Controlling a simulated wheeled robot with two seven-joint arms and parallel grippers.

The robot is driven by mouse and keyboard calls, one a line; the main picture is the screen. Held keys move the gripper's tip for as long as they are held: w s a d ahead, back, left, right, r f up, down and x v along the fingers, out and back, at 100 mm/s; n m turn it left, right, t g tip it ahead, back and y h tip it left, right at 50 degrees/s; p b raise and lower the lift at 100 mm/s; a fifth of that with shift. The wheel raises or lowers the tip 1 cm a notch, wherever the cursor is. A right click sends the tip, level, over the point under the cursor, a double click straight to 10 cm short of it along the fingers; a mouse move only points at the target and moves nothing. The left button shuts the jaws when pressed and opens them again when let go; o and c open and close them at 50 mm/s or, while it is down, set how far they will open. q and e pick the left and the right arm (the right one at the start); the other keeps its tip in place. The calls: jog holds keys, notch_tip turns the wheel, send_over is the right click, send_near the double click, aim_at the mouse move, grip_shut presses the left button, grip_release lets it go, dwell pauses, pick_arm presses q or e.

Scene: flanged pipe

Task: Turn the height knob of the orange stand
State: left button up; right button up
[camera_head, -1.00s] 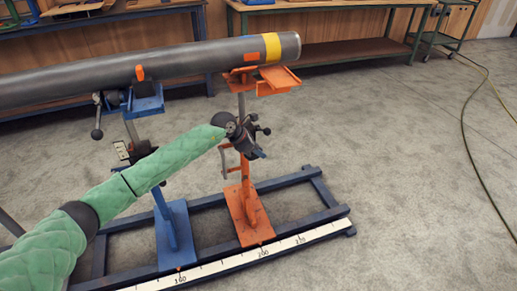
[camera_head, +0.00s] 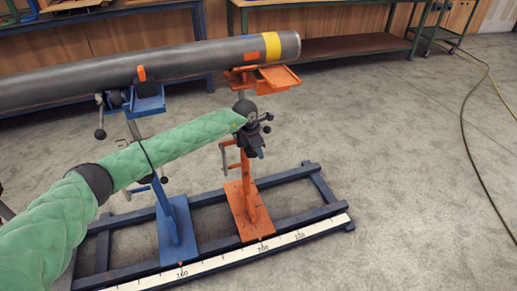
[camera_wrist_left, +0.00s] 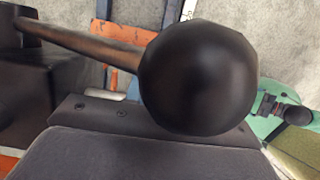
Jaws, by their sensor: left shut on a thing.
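The orange stand (camera_head: 245,205) stands on the blue floor frame, its orange cradle (camera_head: 262,79) under the yellow-banded end of the grey pipe (camera_head: 180,66). My left gripper (camera_head: 252,138) is at the stand's upper post, just below the cradle, and covers part of the post. Small dark ball ends show at its right side. In the left wrist view, a black ball knob (camera_wrist_left: 198,77) on a dark rod fills the middle, directly against the dark finger pad (camera_wrist_left: 140,153). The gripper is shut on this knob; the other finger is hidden. My right gripper is not in view.
A blue stand (camera_head: 175,222) with its own ball-ended handle (camera_head: 100,134) stands to the left under the pipe. A white scale (camera_head: 285,243) runs along the blue frame's front. Workbenches (camera_head: 340,52) line the back. Floor on the right is clear except for a hose.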

pick_arm(q)
jog(key=shift+y, duration=0.4)
dwell(0.3)
jog(key=o, duration=1)
jog(key=shift+f, duration=0.1)
jog(key=shift+s+a+r, duration=0.1)
jog(key=shift+a+r, duration=0.1)
jog(key=shift+r, duration=1.1)
jog(key=shift+a+r, duration=0.15)
jog(key=shift+r, duration=1.1)
jog(key=shift+s+a+r, duration=0.1)
jog(key=shift+a+r, duration=0.1)
jog(key=shift+r, duration=1.1)
